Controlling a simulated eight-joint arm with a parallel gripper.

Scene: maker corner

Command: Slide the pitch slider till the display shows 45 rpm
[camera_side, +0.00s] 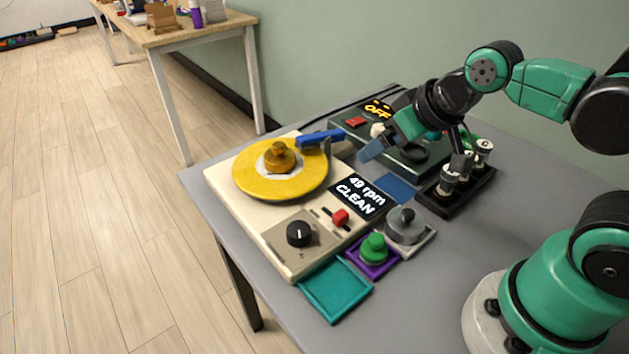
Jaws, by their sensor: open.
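The display (358,194) on the cream turntable deck (224,186) reads "49 rpm" and "CLEAN". The pitch slider (340,217) has a red knob in a dark slot just left of the display, toward the deck's front. My gripper (374,147) is open, with a blue fingertip showing above the area behind the display. It is apart from the slider knob. The other fingertip is hard to make out. A yellow platter (250,182) with an orange-brown knob sits on the deck, and a blue tonearm piece (320,137) reaches over its edge.
A black dial (299,233) sits near the slider. A purple tray (372,262) with a green knob, a grey knobbed block (407,225) and an empty teal tray (336,288) line the deck. A dark green box (348,139) reads "OFF". A black rack (448,206) holds small jars.

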